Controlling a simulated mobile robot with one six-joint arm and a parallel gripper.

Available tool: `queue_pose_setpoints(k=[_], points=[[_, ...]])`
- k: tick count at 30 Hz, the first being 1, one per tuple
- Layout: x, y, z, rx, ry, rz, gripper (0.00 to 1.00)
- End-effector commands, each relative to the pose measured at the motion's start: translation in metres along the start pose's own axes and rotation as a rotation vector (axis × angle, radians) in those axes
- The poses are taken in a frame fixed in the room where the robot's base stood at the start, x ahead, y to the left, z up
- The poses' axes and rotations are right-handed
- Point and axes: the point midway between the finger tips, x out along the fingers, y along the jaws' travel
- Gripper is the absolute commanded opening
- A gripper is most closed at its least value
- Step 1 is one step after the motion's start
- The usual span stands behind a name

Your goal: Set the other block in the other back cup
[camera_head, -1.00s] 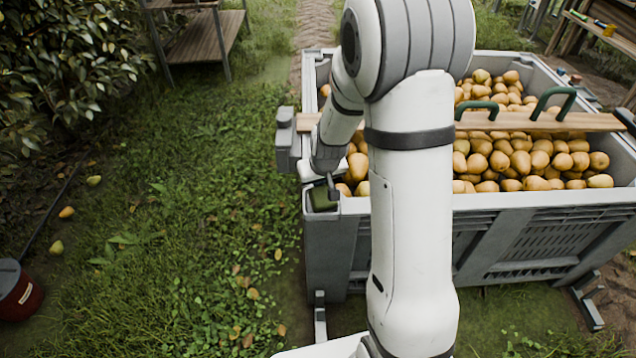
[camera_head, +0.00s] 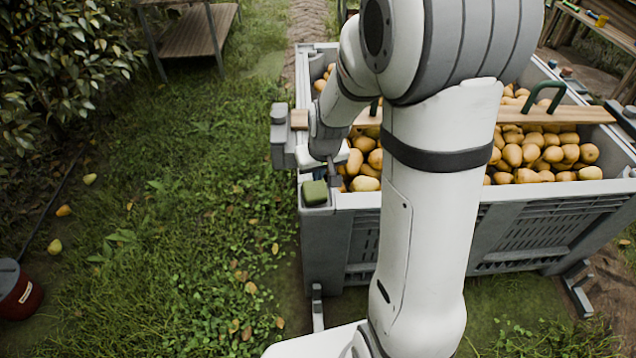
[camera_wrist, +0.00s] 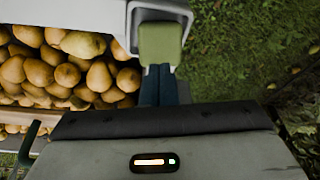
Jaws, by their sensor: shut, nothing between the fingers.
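A green block (camera_head: 315,193) sits at the near left corner of the grey bin (camera_head: 420,203). In the wrist view the block (camera_wrist: 161,42) is at top centre, inside a pale grey corner cup (camera_wrist: 161,10). My gripper (camera_head: 333,178) is just right of the block in the head view, shut and empty. In the wrist view its dark fingers (camera_wrist: 158,84) point towards the block and overlap its lower edge; I cannot tell whether they touch it. The far corners of the bin are small or partly covered by my arm, so I cannot make out their cups.
The bin is full of pears (camera_head: 535,150). A wooden plank (camera_head: 585,115) with green handles (camera_head: 545,95) lies across it. Small reddish and blue items (camera_head: 567,72) show near the far right rim. Open grass lies left, with a red bucket (camera_head: 18,292) and fallen pears.

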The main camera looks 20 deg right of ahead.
Motion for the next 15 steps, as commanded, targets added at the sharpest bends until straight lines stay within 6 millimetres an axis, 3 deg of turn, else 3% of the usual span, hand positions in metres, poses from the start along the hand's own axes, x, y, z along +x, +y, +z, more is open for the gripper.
queue_pose_setpoints(k=[6,11,15], points=[[-0.029,-0.007,0.066,0.076,-0.228,0.012,0.00],[-0.031,-0.007,0.086,0.101,-0.295,0.026,0.00],[-0.012,-0.006,0.092,0.103,-0.297,0.026,0.00]])
